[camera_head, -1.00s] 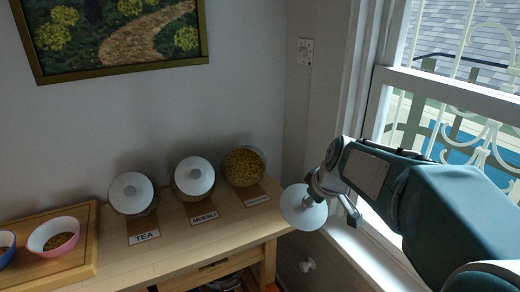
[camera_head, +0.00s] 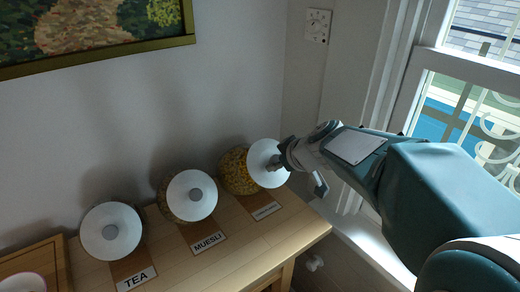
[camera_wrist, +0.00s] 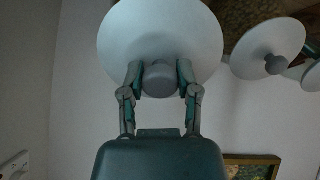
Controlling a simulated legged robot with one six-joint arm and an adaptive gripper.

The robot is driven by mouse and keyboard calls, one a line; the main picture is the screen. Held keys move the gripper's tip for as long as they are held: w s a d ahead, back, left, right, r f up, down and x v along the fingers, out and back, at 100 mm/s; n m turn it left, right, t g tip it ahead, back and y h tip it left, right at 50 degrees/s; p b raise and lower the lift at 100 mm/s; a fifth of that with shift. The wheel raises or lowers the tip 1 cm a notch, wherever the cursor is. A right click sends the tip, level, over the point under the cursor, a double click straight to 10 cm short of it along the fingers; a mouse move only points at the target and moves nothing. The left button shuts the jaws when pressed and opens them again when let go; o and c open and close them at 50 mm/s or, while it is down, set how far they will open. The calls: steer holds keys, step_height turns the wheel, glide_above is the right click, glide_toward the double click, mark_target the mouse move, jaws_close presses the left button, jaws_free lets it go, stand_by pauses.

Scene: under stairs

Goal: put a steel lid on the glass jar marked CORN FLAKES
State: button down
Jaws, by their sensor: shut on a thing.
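My gripper (camera_head: 283,160) is shut on the knob of a steel lid (camera_head: 266,165), a pale round disc. In the wrist view the lid (camera_wrist: 160,30) shows face-on, with its grey knob between the two fingers (camera_wrist: 160,82). The rightmost glass jar (camera_head: 236,174), filled with yellow-orange flakes, stands on the table behind a label too small to read surely. The held lid overlaps the right side of this jar in the head view. I cannot tell whether they touch. No lid shows on this jar itself.
The MUESLI jar (camera_head: 175,204) has a lid (camera_head: 192,196) with a grey knob, left of the flakes jar. Further left a TEA label (camera_head: 136,279) lies before another lidded jar (camera_head: 111,231). The table's right edge, window and wall are close to my arm.

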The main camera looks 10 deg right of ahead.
steer(key=shift+w+d+f, duration=0.1)
steer(key=shift+w+d, duration=0.25)
steer(key=shift+d, duration=0.2)
steer(key=shift+w+d+f, duration=0.1)
steer(key=shift+w+f, duration=0.05)
steer(key=shift+f, duration=0.05)
steer(key=shift+w+f, duration=0.25)
steer(key=shift+f, duration=0.05)
steer(key=w+a+f, duration=0.2)
steer(key=shift+w+a, duration=0.15)
steer(key=shift+a, duration=0.15)
steer(key=shift+w+d+f, duration=0.35)
steer(key=shift+f, duration=0.05)
steer(key=shift+a, duration=0.3)
steer(key=shift+d+f, duration=0.1)
steer(key=shift+d, duration=0.1)
